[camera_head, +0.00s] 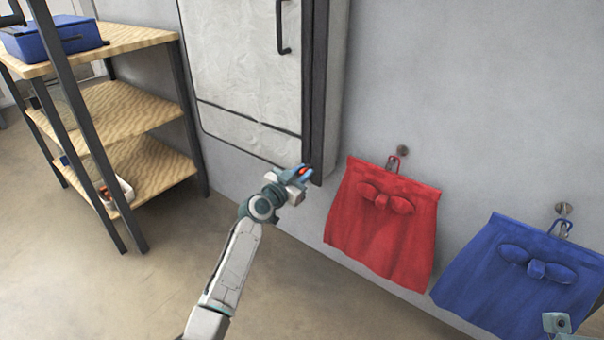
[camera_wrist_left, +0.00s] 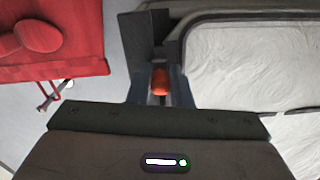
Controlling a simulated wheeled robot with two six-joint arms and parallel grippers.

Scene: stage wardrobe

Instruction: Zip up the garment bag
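The garment bag (camera_head: 245,75) is a pale, crinkled panel with dark edging, upright against the wall. It also shows in the left wrist view (camera_wrist_left: 240,65). A dark strip (camera_head: 316,80) runs down its right edge. My left gripper (camera_head: 304,173) is at the lower end of this strip. A small orange-red pull (camera_wrist_left: 160,82) sits between its fingers, which appear closed against its sides. The pull's far end and the zip teeth cannot be made out. A piece of my right arm (camera_head: 556,323) shows at the bottom right; its fingers cannot be made out clearly.
A red cloth with a bow (camera_head: 385,220) and a blue one (camera_head: 525,275) hang from wall hooks on the right. A wooden shelf unit (camera_head: 125,110) stands at left, with a blue case (camera_head: 50,38) on top. The floor between is clear.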

